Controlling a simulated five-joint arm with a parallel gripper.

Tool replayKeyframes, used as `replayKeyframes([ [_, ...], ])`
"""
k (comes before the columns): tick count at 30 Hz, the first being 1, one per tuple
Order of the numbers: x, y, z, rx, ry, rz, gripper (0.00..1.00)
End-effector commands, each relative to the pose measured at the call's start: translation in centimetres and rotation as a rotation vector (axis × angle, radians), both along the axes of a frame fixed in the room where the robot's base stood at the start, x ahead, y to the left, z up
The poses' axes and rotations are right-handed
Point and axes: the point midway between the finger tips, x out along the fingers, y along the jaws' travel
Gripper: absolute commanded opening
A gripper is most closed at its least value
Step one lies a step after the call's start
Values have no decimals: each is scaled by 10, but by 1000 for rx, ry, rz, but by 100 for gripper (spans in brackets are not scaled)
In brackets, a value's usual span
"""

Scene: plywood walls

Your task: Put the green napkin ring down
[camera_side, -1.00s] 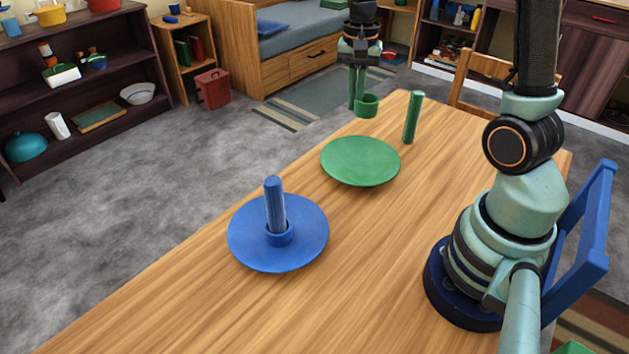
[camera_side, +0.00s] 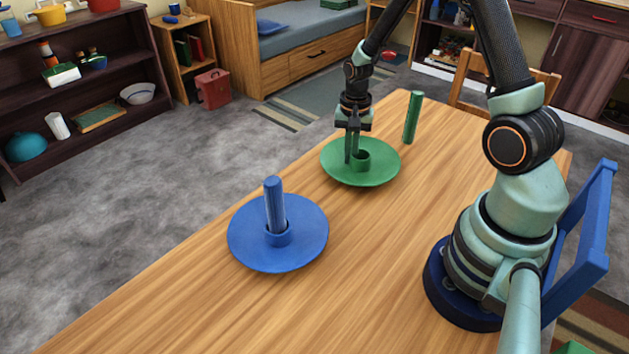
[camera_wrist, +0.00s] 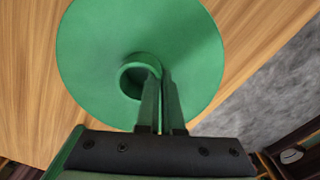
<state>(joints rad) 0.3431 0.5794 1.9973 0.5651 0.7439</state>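The green napkin ring (camera_side: 361,162) is upright over the middle of the green plate (camera_side: 383,171), on it or just above it; I cannot tell which. My gripper (camera_side: 352,156) points down with its narrow fingers closed on the ring's wall. In the wrist view the ring (camera_wrist: 132,82) shows at the fingertips (camera_wrist: 160,82), with one finger hiding part of its wall. The plate (camera_wrist: 90,45) spreads around it. A green rod (camera_side: 411,118) stands upright on the table behind the plate, to the right.
A blue plate (camera_side: 250,245) nearer the camera bears a blue ring (camera_side: 278,235) around an upright blue rod (camera_side: 273,200). The wooden table (camera_side: 200,310) is clear around both plates. A blue chair (camera_side: 590,220) stands at the right.

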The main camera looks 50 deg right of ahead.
Motion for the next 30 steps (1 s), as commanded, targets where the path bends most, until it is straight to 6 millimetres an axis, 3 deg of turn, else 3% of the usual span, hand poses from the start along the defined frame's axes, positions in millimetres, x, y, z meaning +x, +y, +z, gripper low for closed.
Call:
replayKeyframes([
  [10,0,0,-3,0,0,0,0],
  [12,0,0,-3,0,0,0,27],
  [13,0,0,-3,0,0,0,34],
  [23,0,0,-1,0,-1,0,34],
  [30,1,0,23,-2,-5,0,34],
])
